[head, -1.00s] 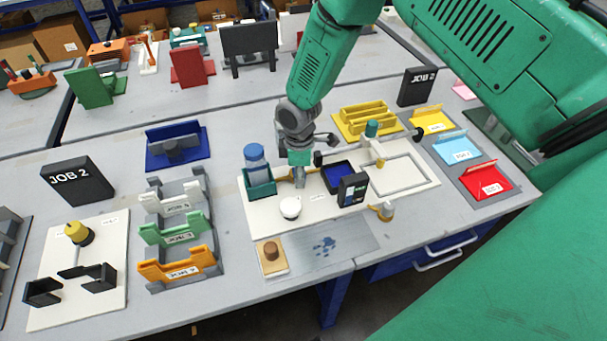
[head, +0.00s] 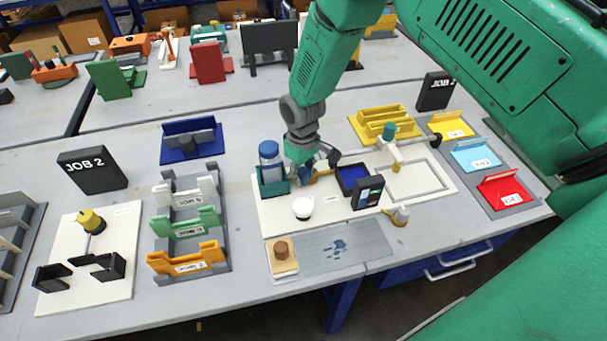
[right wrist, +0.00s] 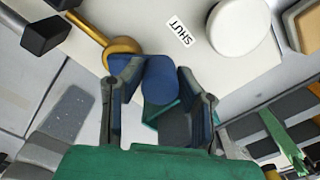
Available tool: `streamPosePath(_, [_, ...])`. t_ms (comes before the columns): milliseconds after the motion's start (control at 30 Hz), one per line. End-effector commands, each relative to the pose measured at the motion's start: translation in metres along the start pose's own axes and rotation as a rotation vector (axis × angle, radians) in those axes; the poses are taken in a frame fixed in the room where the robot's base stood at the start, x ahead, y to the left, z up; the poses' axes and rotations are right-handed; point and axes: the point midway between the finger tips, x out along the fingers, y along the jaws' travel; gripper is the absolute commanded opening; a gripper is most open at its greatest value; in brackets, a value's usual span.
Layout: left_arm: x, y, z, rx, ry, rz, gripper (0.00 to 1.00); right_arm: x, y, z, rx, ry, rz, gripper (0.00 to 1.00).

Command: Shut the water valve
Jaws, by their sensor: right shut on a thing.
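The water valve has a blue handle (right wrist: 160,82) on a brass-coloured pipe (right wrist: 122,46). My right gripper (right wrist: 158,105) is shut on the blue handle, with one finger on each side of it. A white label reading SHUT (right wrist: 181,31) lies on the board close by. The gripper partly hides the valve there. My left gripper is out of view.
A white dome (head: 303,207) stands in front of the gripper. A dark blue tray (head: 353,176) and a black display box (head: 367,191) stand to its right.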

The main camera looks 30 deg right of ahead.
Motion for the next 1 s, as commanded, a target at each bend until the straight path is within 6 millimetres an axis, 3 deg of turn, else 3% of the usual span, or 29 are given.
streamPosePath(500, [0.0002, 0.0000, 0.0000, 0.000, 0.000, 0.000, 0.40, -0.0023, 0.0014, -0.0039, 0.018, 0.009, 0.003, 0.00])
streamPosePath(533, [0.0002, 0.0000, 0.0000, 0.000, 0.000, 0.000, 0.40, -0.0023, 0.0014, -0.0039, 0.018, 0.009, 0.003, 0.38])
streamPosePath(567, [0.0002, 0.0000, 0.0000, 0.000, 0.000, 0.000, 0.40, -0.0022, 0.0013, -0.0037, 0.018, 0.008, 0.003, 0.48])
streamPosePath(1000, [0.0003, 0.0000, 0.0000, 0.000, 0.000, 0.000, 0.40, -0.0006, -0.0003, -0.0014, 0.016, 0.002, 0.000, 0.48])
